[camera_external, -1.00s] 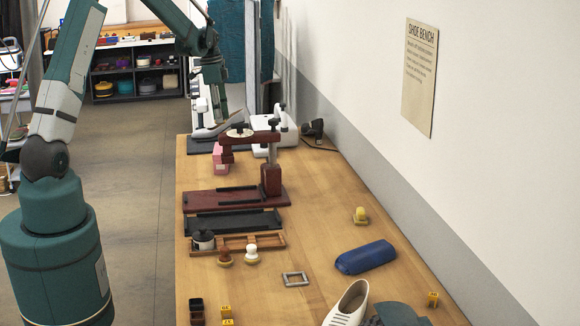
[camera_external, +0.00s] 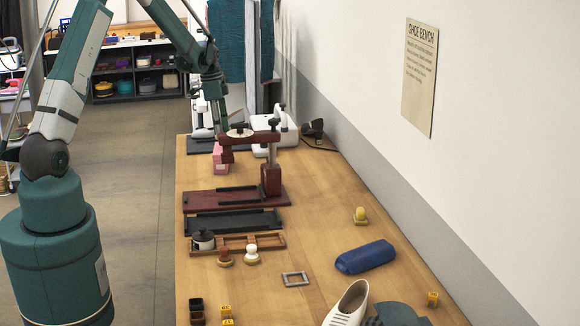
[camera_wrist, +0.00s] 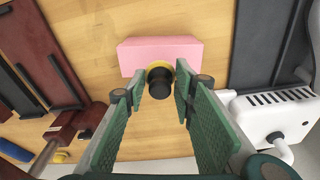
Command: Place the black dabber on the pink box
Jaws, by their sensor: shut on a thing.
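The black dabber (camera_wrist: 162,84), with a yellow rim at its far end, is held between the fingertips of my gripper (camera_wrist: 160,88) in the wrist view. The pink box (camera_wrist: 145,53) lies just beyond the dabber, which overlaps the box's near edge in this view. I cannot tell whether they touch. My gripper is mostly hidden there behind the stand's arm, and the dabber cannot be made out.
The dark red stand (camera_external: 271,180) rises close by the box. A white machine (camera_wrist: 270,118) is to the right in the wrist view, beside a dark tray (camera_wrist: 255,50). Bare wood surrounds the box. A blue case (camera_external: 365,257) and two dabbers (camera_external: 224,257) are nearer the camera.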

